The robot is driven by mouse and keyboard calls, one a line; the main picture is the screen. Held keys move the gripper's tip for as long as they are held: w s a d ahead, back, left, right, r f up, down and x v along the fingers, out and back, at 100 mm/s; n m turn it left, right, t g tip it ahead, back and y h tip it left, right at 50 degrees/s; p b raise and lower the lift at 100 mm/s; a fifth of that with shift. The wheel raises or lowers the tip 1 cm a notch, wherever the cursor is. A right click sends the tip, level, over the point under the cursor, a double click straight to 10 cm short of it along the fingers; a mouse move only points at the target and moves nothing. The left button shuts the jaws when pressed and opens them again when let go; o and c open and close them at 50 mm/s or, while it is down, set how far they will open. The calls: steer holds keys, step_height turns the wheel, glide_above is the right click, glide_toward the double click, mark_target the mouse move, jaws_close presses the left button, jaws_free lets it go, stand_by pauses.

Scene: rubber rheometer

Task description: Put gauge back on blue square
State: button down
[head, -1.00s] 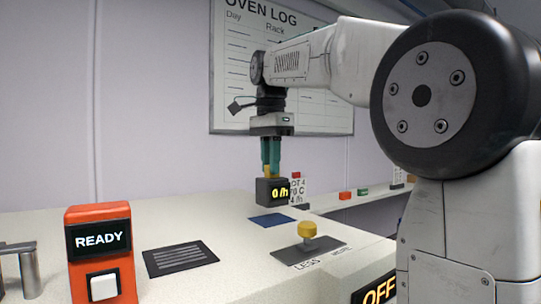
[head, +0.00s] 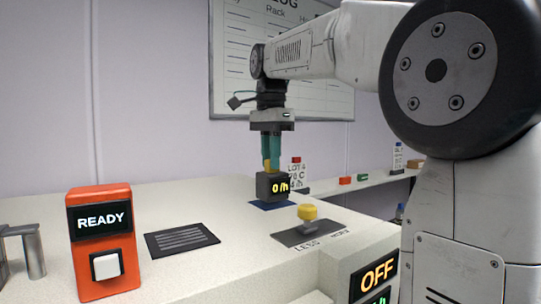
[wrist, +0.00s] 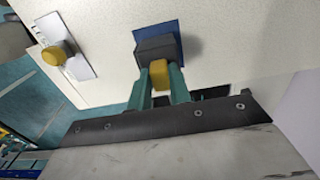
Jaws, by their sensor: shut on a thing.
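The gauge (head: 271,187) is a dark grey block with a yellow readout and a yellow grip on top. My gripper (head: 271,166) has green fingers and is shut on that yellow grip, pointing down. In the head view the gauge overlaps the blue square (head: 272,206), which shows around its base. In the wrist view the gauge (wrist: 156,49) covers much of the blue square (wrist: 170,33). I cannot tell whether the gauge touches the square or hangs just above it.
A yellow knob (head: 307,212) on a dark plate stands in front of the gauge, to the right. A black slotted pad (head: 181,240) and an orange READY box (head: 101,243) are to the left. An OFF display (head: 378,274) is at the front right.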

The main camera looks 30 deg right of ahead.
steer(key=shift+f, duration=0.35)
steer(key=c, duration=1.2)
jaws_free()
steer(key=shift+f, duration=0.1)
steer(key=shift+r, duration=3)
steer(key=shift+a, duration=0.1)
